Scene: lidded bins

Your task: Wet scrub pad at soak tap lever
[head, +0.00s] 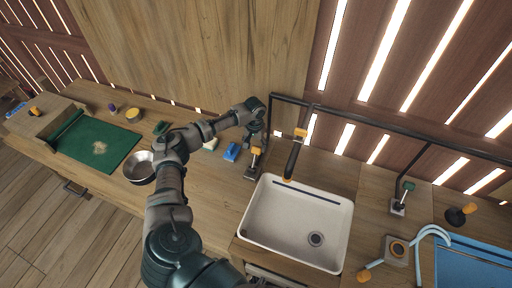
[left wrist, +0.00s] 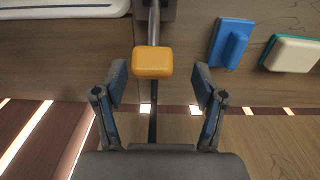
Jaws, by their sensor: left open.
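My left gripper (head: 257,125) is open above an orange-topped lever (head: 256,150) at the left back corner of the white sink. In the left wrist view, the orange knob (left wrist: 152,62) lies between and just beyond the spread fingertips (left wrist: 160,74), with no finger visibly touching it. The gripper holds nothing. A blue pad with a raised grip (head: 232,152) lies on the counter left of the lever; it also shows in the left wrist view (left wrist: 231,44). A cream pad with a teal edge (left wrist: 292,53) lies beside it. My right gripper is out of view.
The white sink (head: 345,225) is empty, with a black tap (head: 293,160) over its back edge. A metal bowl (head: 138,168), green mat (head: 92,155) and green block (head: 160,127) are left. A blue basin (head: 470,262) and pale-blue hooked spout (head: 425,235) stand right.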

